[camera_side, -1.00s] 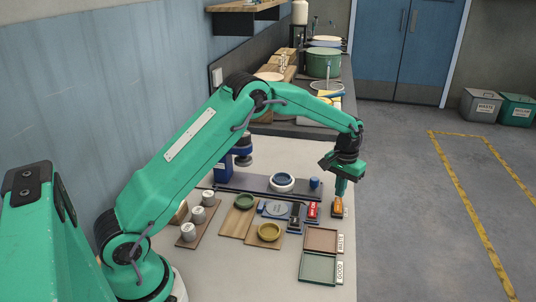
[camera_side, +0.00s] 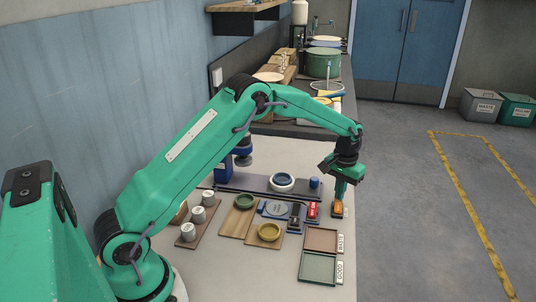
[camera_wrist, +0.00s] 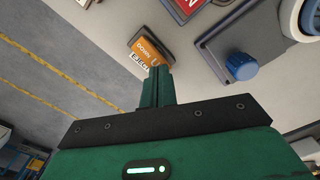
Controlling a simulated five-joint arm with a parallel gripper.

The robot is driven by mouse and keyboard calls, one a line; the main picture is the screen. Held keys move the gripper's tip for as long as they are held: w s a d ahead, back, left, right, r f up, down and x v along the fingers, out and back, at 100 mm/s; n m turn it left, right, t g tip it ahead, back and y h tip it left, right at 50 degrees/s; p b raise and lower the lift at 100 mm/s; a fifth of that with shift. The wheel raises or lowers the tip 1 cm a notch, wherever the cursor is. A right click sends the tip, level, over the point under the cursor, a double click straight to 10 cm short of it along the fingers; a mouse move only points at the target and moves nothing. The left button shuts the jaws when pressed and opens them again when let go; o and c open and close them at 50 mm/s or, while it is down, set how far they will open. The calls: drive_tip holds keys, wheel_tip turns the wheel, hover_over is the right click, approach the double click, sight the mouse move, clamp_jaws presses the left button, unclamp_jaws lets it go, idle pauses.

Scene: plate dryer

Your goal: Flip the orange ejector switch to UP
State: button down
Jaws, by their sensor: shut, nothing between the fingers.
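The orange ejector switch (camera_side: 337,209) stands near the right edge of the bench, just right of a red switch. In the wrist view the orange switch (camera_wrist: 149,49) shows the word DOWN, part of a second marking, and a label beside it that is partly covered. My gripper (camera_side: 339,197) is shut and empty, pointing down over the orange switch. In the wrist view its closed fingertips (camera_wrist: 159,70) overlap the lettered face near one end. I cannot tell whether they touch it.
The red switch (camera_side: 313,210) is close on the left. A blue knob (camera_side: 315,183) and a white ring with a blue centre (camera_side: 282,182) stand behind. Brown WASTE (camera_side: 321,240) and green GOOD (camera_side: 318,268) trays lie in front.

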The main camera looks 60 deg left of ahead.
drive_tip(key=shift+f, duration=0.55)
idle(0.5)
drive_tip(key=shift+r, duration=3.55)
